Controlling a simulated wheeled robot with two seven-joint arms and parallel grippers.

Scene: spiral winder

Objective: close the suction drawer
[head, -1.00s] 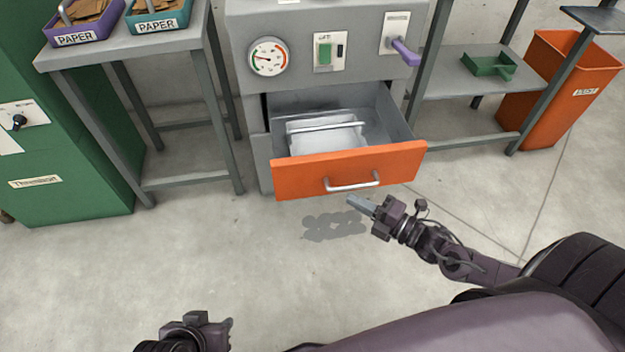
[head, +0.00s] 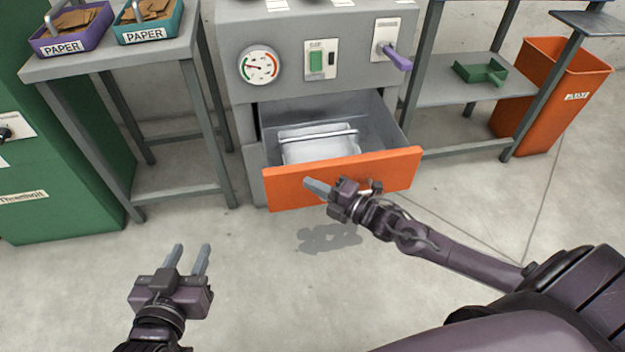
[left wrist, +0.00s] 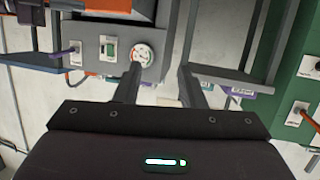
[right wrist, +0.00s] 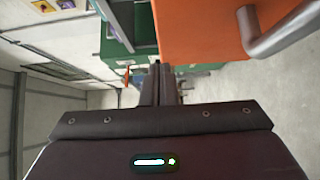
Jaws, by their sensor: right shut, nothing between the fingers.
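The suction drawer (head: 400,165) has an orange front and is pulled out of the grey machine, with a whitish box-like piece (head: 310,148) inside. My right gripper (head: 318,188) is shut and empty, in front of the orange front in the head view, covering its handle. In the right wrist view the orange front (right wrist: 200,28) and its metal handle (right wrist: 285,32) are close, at the upper right of the fingers. I cannot tell whether the gripper touches the front. My left gripper (head: 188,260) is open and empty over the floor at the lower left, away from the drawer.
The machine carries a gauge (head: 260,66), a green switch (head: 316,62) and a purple lever (head: 397,60). A grey table (head: 110,60) with paper trays stands at left, shelves (head: 470,92) and an orange bin (head: 565,80) at right. The floor before the drawer is clear.

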